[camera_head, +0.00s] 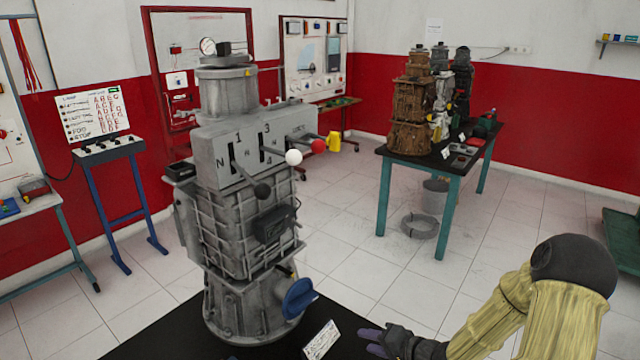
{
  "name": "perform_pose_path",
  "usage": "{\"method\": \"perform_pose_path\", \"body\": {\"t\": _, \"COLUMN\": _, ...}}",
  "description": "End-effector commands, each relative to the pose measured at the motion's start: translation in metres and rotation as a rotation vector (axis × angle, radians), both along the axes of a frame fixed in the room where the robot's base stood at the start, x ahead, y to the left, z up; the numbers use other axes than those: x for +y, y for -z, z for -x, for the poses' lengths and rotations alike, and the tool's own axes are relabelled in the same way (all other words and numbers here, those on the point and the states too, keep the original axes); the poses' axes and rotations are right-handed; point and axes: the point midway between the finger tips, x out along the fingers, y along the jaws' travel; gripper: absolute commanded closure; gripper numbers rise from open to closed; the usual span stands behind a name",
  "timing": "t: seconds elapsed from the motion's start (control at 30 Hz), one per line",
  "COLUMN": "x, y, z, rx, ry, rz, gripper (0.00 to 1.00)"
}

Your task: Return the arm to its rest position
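My arm comes in at the lower right, with a dark rounded joint and yellowish links. My gripper (369,341) is low in the picture, at the front right of the grey engine trainer (245,230), with dark purple fingertips. It is apart from the levers and to the right of a small white label card (321,340). The fingers are small and partly cut by the frame's lower edge, so I cannot tell whether they are open or shut. I see nothing clearly held.
The trainer stands on a black tabletop (160,345). Its levers end in a black knob (262,190), a white knob (293,157) and a red knob (318,146). A blue handle (299,298) sticks out low. Another table (400,160) with several trainers stands behind; tiled floor (390,285) lies between.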

Motion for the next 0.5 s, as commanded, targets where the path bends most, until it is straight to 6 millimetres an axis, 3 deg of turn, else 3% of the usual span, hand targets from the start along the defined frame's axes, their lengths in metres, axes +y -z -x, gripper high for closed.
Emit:
{"method": "perform_pose_path", "body": {"t": 0.27, "x": -0.029, "y": -0.036, "z": 0.023, "rx": 0.047, "ry": -0.081, "rz": 0.576, "gripper": 0.62}}
{"method": "perform_pose_path", "body": {"t": 0.5, "x": -0.046, "y": -0.09, "z": 0.067, "rx": 0.139, "ry": -0.175, "rz": 0.902, "gripper": 0.62}}
